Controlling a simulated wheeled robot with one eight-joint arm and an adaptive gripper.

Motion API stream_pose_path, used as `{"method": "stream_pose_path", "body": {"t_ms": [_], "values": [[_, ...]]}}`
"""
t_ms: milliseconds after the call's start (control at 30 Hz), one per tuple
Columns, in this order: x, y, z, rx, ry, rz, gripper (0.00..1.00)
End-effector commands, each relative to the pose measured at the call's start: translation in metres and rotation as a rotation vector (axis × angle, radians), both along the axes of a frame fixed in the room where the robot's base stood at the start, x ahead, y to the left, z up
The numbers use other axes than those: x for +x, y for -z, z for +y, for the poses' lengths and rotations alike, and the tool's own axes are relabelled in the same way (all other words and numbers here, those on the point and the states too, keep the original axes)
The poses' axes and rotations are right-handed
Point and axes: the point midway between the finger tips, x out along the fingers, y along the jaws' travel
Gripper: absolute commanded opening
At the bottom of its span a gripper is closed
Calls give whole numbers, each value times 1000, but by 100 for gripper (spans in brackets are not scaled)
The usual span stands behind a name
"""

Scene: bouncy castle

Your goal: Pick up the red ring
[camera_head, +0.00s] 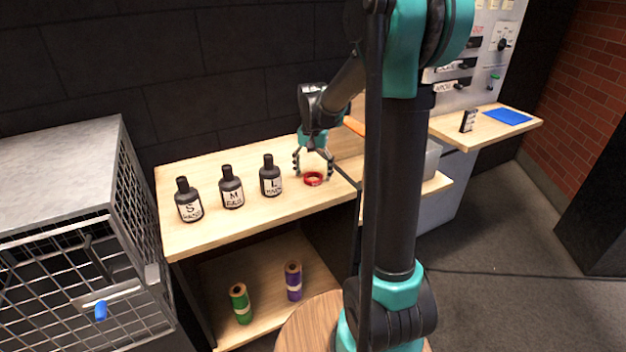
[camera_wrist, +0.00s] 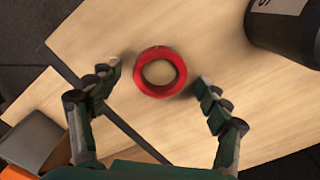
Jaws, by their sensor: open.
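The red ring (camera_head: 313,179) lies flat on the wooden table top, to the right of the bottle marked L. In the wrist view the red ring (camera_wrist: 160,53) is upper centre, with bare wood showing through its hole. My gripper (camera_head: 313,168) is above the ring, pointing down, with its fingers spread. In the wrist view my gripper's fingertips (camera_wrist: 158,76) are apart on the left and right of the ring, and neither visibly touches it. Nothing is held.
Black bottles marked S (camera_head: 189,205), M (camera_head: 232,190) and L (camera_head: 271,178) stand left of the ring on the table (camera_head: 225,228). A green roll (camera_head: 240,304) and a purple roll (camera_head: 293,283) stand on the shelf below. A wire cage (camera_head: 70,285) is at left.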

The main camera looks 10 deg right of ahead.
Motion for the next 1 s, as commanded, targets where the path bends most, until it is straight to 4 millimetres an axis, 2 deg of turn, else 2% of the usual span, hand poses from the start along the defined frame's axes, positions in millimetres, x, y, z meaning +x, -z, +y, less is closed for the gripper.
{"method": "stream_pose_path", "body": {"t_ms": [267, 633, 1000], "values": [[0, 4, 0, 0, 0, 0, 77], [0, 4, 0, 0, 0, 0, 33], [0, -1, 0, 0, 0, 0, 33]]}}
